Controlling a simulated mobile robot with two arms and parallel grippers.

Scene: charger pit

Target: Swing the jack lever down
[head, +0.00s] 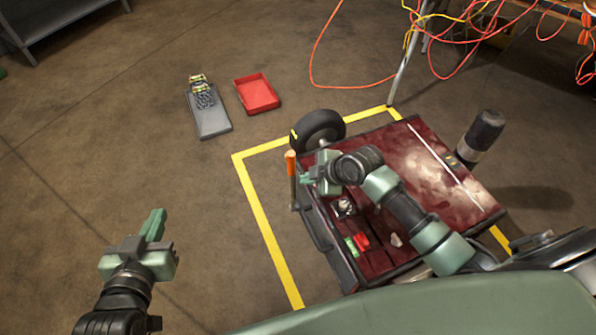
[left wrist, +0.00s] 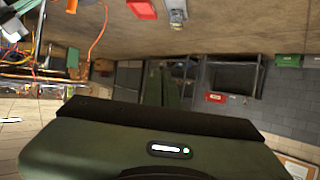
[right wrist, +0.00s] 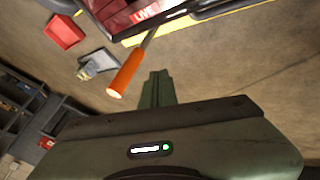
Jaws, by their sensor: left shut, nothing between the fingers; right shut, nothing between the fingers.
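The jack lever (head: 291,165) has an orange grip on a thin metal rod. It stands up at the left edge of the dark red cart (head: 425,165) in the head view. In the right wrist view the orange grip (right wrist: 125,75) lies left of the fingers, its rod running up toward the cart. My right gripper (head: 306,181) is shut and empty, close beside the lever below the orange grip; I cannot tell whether they touch. My left gripper (head: 155,224) is shut and empty over bare floor, well left of the cart.
A black wheel (head: 318,131) is at the cart's far left corner. Yellow tape (head: 262,220) marks the floor around the cart. A red tray (head: 256,93) and a grey board (head: 210,115) lie beyond. Orange cables (head: 350,87) trail at the top. Floor between my grippers is clear.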

